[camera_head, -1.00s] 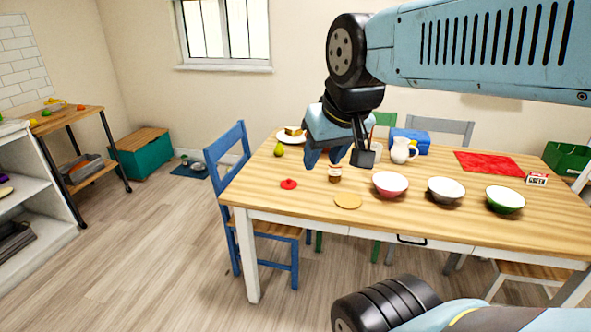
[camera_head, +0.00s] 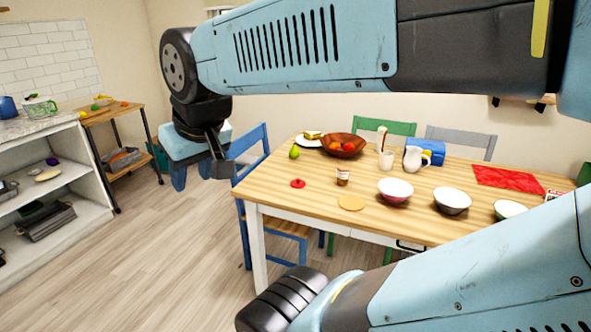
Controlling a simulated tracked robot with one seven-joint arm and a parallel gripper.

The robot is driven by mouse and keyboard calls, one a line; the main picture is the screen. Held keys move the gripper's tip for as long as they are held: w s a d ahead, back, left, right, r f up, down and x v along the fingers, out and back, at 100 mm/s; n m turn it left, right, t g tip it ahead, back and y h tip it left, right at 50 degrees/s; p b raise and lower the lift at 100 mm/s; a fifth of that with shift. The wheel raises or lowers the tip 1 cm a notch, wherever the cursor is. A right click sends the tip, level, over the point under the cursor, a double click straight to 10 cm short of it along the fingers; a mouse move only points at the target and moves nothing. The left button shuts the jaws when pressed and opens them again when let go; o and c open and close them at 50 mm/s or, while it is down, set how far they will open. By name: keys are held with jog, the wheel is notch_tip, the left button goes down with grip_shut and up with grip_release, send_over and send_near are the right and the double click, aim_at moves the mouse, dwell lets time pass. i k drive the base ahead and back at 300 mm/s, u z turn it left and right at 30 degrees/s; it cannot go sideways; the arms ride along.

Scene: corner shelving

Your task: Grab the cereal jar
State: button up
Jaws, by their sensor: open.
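My gripper (camera_head: 200,176) is open and empty, pointing down in the air at the left of the table and left of the blue chair in the picture. A small jar (camera_head: 342,176) with brown contents and a pale label stands upright on the wooden table (camera_head: 290,215), well to the right of my gripper. I cannot tell whether it is the cereal jar. No other clear cereal jar shows. My arm crosses the top and lower right of the view and hides parts of the room and table.
A fruit bowl (camera_head: 343,146) stands behind. White shelving (camera_head: 75,205) and a wooden cart (camera_head: 112,113) stand left. Floor between is clear.

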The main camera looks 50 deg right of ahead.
aim_at(345, 161)
jog(key=u, duration=0.15)
jog(key=i, duration=1.8)
jog(key=z, duration=1.95)
jog(key=k, duration=0.6)
jog(key=z, duration=0.15)
jog(key=i, duration=0.45)
